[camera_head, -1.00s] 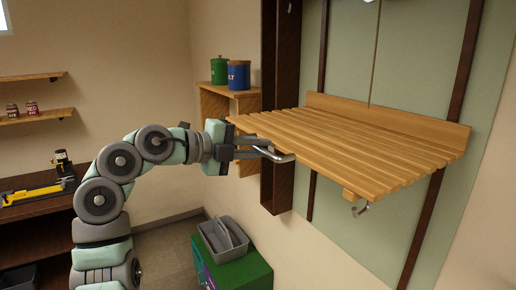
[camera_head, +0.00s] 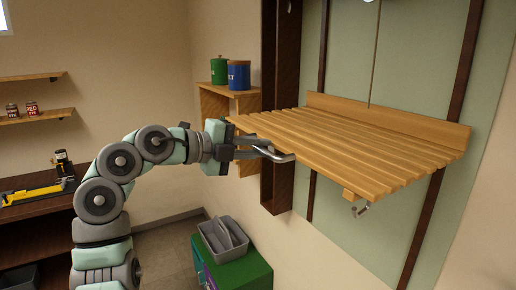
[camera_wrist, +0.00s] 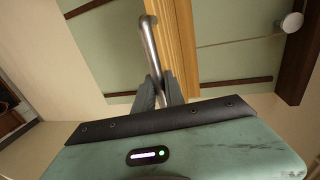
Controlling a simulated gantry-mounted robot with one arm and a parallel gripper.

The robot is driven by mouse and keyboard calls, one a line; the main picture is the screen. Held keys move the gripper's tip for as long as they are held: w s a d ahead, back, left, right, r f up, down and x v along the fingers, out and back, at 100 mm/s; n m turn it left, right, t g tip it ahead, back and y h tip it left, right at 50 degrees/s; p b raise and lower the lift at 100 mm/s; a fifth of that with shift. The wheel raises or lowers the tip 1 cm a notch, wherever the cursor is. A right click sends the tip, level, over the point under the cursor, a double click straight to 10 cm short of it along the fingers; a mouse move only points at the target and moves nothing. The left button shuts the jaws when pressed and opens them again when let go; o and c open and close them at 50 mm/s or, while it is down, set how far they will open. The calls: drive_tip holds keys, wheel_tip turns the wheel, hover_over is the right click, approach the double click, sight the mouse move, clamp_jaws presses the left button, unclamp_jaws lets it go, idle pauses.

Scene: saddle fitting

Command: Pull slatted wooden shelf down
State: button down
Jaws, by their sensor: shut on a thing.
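The slatted wooden shelf (camera_head: 350,150) extends level from the green wall panel in the head view. A metal bar handle (camera_head: 280,157) is at its left front edge. My gripper (camera_head: 262,150) is at that edge from the left, shut on the handle. In the wrist view the fingers (camera_wrist: 158,92) close around the lower end of the metal handle (camera_wrist: 148,40), beside the wooden shelf edge (camera_wrist: 182,45). A metal hook (camera_head: 360,209) hangs under the shelf's near side.
A small wooden wall shelf (camera_head: 214,90) with a green canister (camera_head: 219,70) and a blue canister (camera_head: 239,75) is behind my gripper. A green cabinet (camera_head: 240,275) with a grey caddy (camera_head: 222,238) stands below. Open air lies under the slatted shelf.

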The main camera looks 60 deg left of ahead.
wheel_tip(320, 180, down, 43)
drive_tip(key=b, duration=2.8)
drive_tip(key=shift+r, duration=0.2)
drive_tip(key=shift+a+f, duration=0.1)
drive_tip(key=c, duration=1.7)
unclamp_jaws()
drive_tip(key=o, duration=0.3)
